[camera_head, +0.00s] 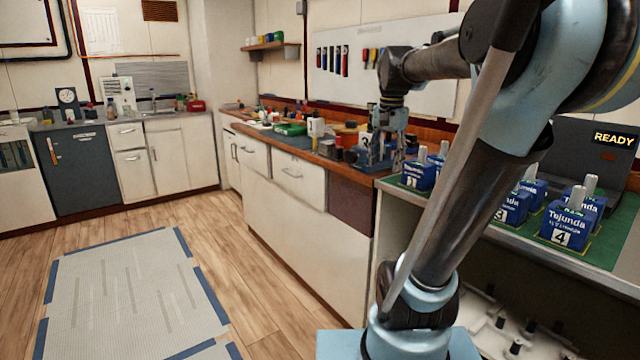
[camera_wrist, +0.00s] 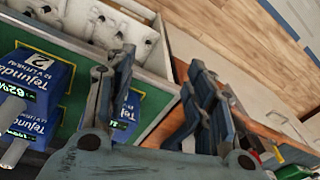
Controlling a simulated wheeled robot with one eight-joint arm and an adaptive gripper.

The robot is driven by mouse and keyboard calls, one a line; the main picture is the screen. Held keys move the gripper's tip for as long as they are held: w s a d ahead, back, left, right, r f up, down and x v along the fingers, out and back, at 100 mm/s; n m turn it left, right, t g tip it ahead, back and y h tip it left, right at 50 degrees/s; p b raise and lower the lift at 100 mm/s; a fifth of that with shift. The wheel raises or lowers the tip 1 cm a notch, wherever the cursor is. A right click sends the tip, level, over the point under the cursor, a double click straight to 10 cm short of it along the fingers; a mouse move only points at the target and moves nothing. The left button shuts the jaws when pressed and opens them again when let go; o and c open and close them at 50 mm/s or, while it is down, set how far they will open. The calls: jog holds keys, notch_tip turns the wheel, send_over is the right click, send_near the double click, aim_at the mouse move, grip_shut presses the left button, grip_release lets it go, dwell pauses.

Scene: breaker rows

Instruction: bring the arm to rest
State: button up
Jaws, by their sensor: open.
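My gripper (camera_head: 386,158) hangs from my raised, bent arm, over the edge between the wooden counter and the green bench top, left of the blue boxes. In the wrist view my gripper (camera_wrist: 160,88) shows two separated fingers with nothing between them. The jaws are open and empty. The blue box marked 1 (camera_head: 418,178) stands close to the right of my gripper. In the wrist view a blue box marked 2 (camera_wrist: 50,75) is left of the fingers, and part of another is behind the left finger.
Boxes marked 3 (camera_head: 511,208) and 4 (camera_head: 568,228) stand on the green bench top (camera_head: 610,252), partly behind my arm. A dark panel reads READY (camera_head: 613,139). The wooden counter (camera_head: 345,165) holds clutter near my gripper. The floor (camera_head: 235,245) at left is clear.

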jog(key=s+f+n, duration=0.3)
jog(key=s+f, duration=0.5)
jog(key=f, duration=0.3)
jog(key=s+f+n, duration=0.4)
jog(key=s+f, duration=0.5)
jog(key=f, duration=0.3)
jog(key=shift+s+f+n+t, duration=0.2)
jog(key=shift+n+t, duration=0.1)
jog(key=shift+t, duration=0.1)
jog(key=shift+w+f, duration=0.2)
jog(key=shift+w, duration=0.25)
